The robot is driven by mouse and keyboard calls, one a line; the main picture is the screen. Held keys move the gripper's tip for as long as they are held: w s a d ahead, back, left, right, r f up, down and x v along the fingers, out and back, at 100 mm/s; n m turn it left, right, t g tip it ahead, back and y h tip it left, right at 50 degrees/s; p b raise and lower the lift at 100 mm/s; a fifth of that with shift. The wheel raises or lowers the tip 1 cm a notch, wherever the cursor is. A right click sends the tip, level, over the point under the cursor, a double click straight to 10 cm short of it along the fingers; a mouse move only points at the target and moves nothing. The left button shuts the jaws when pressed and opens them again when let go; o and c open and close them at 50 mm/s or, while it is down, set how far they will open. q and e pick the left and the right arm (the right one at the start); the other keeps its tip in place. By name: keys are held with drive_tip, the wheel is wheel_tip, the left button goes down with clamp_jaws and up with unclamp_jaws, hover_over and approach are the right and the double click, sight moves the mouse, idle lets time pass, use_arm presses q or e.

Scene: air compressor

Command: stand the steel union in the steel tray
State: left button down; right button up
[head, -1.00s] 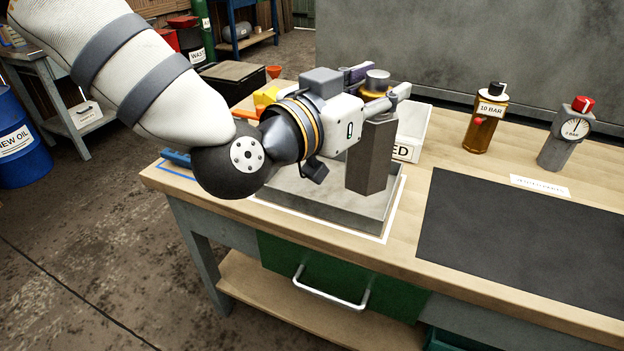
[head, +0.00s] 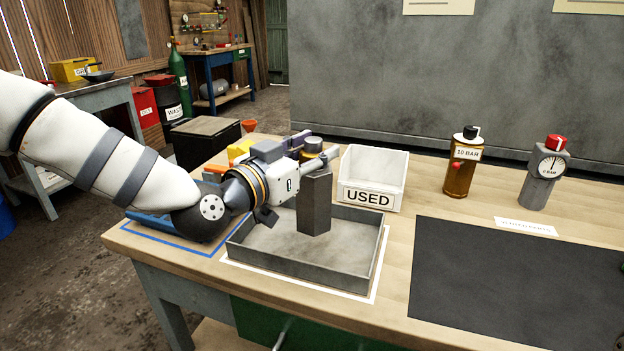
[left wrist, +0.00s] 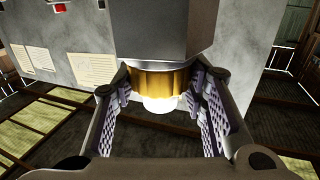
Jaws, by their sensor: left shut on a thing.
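The steel union is a tall dark grey block (head: 315,206) with a brass collar near its top, and it is upright. My left gripper (head: 316,157) is shut on its upper end. In the left wrist view the fingers (left wrist: 164,95) lie on both sides of the brass collar (left wrist: 165,82), with the grey body (left wrist: 165,35) beyond. The steel tray (head: 299,267) is a shallow grey square tray on the bench. The union's lower end is over the tray's inside, towards the back; I cannot tell whether it touches the floor. My right gripper is not in view.
A white bin marked USED (head: 372,183) stands just behind the tray. A blue tray (head: 150,226) is left of it, partly behind my arm. An amber bottle (head: 461,165), a gauge (head: 544,175) and a dark mat (head: 515,285) are to the right.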

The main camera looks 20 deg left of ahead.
use_arm(q)
drive_tip(key=shift+w+a+f+b, duration=0.15)
drive_tip(key=shift+w+a+f, duration=0.15)
drive_tip(key=shift+w+f, duration=0.25)
drive_tip(key=shift+w+a+f+b, duration=0.15)
drive_tip(key=shift+w+a+f, duration=0.2)
drive_tip(key=shift+f, duration=0.3)
drive_tip(key=shift+w+f+b, duration=0.15)
drive_tip(key=shift+f+b, duration=0.15)
drive_tip(key=shift+f, duration=1.25)
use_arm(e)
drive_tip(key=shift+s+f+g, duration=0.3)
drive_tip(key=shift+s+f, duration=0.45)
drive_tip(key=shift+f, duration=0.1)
use_arm(q)
drive_tip(key=shift+f, duration=0.15)
drive_tip(key=c, duration=1)
unclamp_jaws()
drive_tip(key=shift+f, duration=0.15)
drive_tip(key=shift+r, duration=0.2)
drive_tip(key=p+v, duration=0.2)
drive_tip(key=v, duration=1)
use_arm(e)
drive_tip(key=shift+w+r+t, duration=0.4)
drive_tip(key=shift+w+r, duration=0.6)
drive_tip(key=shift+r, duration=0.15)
